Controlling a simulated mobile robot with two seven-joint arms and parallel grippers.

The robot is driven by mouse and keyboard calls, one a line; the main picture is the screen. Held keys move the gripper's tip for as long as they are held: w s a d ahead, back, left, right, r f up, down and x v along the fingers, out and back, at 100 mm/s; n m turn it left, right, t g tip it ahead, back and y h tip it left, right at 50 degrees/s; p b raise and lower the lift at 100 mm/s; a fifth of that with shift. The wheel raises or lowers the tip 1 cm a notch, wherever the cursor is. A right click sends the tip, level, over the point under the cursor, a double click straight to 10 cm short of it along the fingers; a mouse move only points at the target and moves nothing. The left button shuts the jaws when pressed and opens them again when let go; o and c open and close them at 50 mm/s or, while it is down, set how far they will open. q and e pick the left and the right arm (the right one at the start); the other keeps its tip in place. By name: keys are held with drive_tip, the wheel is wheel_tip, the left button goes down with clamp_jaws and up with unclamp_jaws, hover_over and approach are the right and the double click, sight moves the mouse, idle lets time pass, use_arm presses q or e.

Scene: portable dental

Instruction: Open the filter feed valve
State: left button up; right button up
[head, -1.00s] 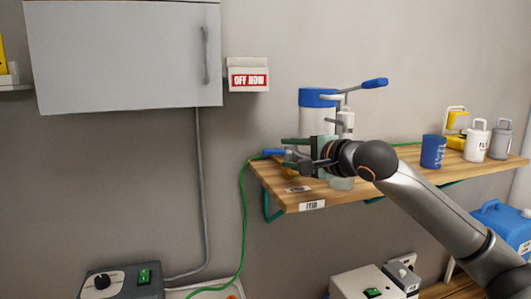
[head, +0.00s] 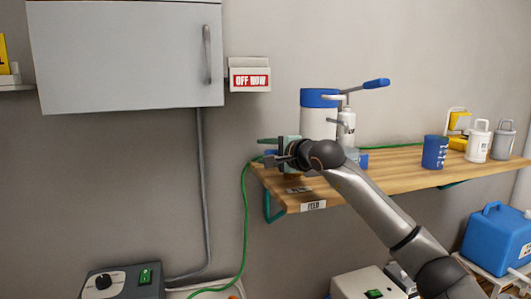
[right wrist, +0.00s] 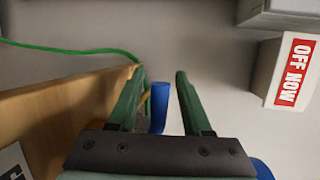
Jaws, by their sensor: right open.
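The filter feed valve seems to be the blue-handled lever (right wrist: 159,103) at the left end of the wooden shelf, above the label reading FEED (head: 313,206). My right gripper (head: 266,149) is at that shelf end with its green fingers pointing left. In the right wrist view my right gripper (right wrist: 159,84) is open, and the blue handle shows between its fingers, nearer the left one. I cannot tell whether they touch. The valve body is hidden behind the gripper and wrist in the head view. My left gripper is not in view.
A white filter housing with a blue cap (head: 318,100) and a blue-tipped lever (head: 375,84) stand behind my wrist on the shelf (head: 400,172). A blue cup (head: 434,152) is farther right. A green hose (head: 245,215) hangs left. A grey cabinet (head: 125,55) is upper left.

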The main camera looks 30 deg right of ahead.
clamp_jaws()
drive_tip(key=shift+d+r, duration=0.1)
drive_tip(key=shift+r, duration=0.1)
idle(2.0)
unclamp_jaws()
drive_tip(key=shift+f, duration=0.15)
drive_tip(key=s, duration=0.4)
drive_tip(key=s+r, duration=0.1)
drive_tip(key=s, duration=0.3)
drive_tip(key=s+r, duration=0.1)
drive_tip(key=s, duration=0.3)
drive_tip(key=shift+s+d+r, duration=0.15)
drive_tip(key=shift+s, duration=0.05)
